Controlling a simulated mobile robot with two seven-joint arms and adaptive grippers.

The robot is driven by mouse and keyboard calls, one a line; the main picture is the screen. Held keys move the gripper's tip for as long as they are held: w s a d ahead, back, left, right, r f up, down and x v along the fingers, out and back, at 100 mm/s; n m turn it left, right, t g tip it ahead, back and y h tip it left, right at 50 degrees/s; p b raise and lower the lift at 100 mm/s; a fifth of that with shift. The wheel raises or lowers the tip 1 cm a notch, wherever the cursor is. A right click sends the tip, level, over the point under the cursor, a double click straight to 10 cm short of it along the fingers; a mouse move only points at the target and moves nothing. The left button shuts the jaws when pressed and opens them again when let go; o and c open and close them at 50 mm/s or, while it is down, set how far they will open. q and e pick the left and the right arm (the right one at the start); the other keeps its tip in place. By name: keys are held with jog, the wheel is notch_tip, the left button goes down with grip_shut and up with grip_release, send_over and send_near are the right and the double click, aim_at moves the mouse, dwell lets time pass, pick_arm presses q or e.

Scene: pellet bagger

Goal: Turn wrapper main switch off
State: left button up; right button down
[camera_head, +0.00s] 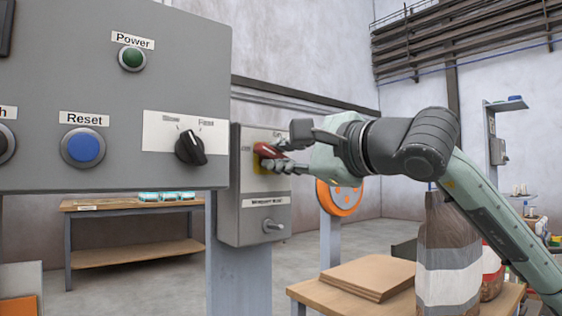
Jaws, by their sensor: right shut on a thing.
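The wrapper main switch box (227,222) is a grey box on a post, with a yellow plate and a label that is too small to read surely. Its red rotary handle (266,150) shows on the yellow plate. My right gripper (281,157) comes in from the right and is shut on the red handle, with dark fingers above and below it. The fingers partly hide the handle and the position marks, so its exact angle is hard to tell. My left gripper is not in view.
A larger grey panel (100,100) at the left carries a green Power button (132,58), a blue Reset button (83,147) and a black knob (190,147). Below my right arm, a wooden table (310,290) holds flat cardboard (368,275) and a dark-topped sack (449,250).

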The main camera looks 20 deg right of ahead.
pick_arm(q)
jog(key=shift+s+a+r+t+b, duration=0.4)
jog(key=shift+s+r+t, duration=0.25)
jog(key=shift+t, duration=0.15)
pick_arm(e)
jog(key=n, duration=0.4)
jog(key=shift+a+f+n, duration=0.1)
jog(key=shift+f+n, duration=0.05)
jog(key=shift+n, duration=0.15)
jog(key=c, duration=1.4)
grip_release()
jog(key=shift+c, duration=0.2)
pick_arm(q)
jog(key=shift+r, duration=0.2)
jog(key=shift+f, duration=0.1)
pick_arm(e)
jog(key=v, duration=1.2)
